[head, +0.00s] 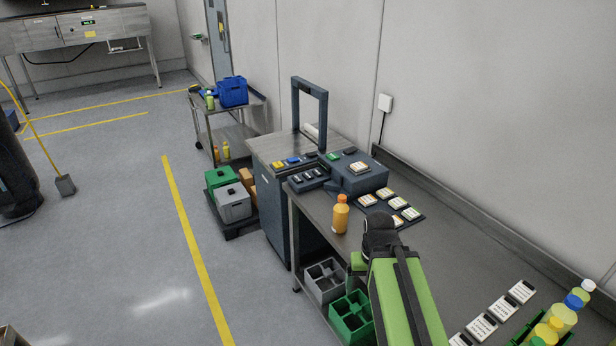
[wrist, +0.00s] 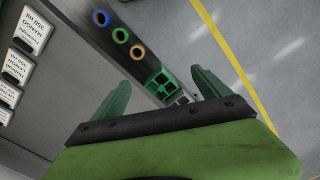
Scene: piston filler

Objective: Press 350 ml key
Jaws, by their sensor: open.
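The 350 ml key is not clearly identifiable. A dark keypad (head: 308,179) with several small pale keys sits beside a dark box (head: 362,179) on the machine end of the steel bench; its markings are too small to read. Labelled cards (wrist: 32,33) lie at the left of the wrist view; the top one has inverted print that seems to include "350 ml". My gripper (wrist: 161,77) is open, its two green fingers wide apart with nothing between them. My green arm reaches over the bench, right of and nearer than the keypad.
An orange bottle (head: 340,214) stands on the bench near the keypad. A dark tray (head: 381,218) holds several cards. More bottles (head: 563,313) stand at the right front. A dark upright frame (head: 323,110) rises behind the keypad. Open floor (head: 120,240) lies left.

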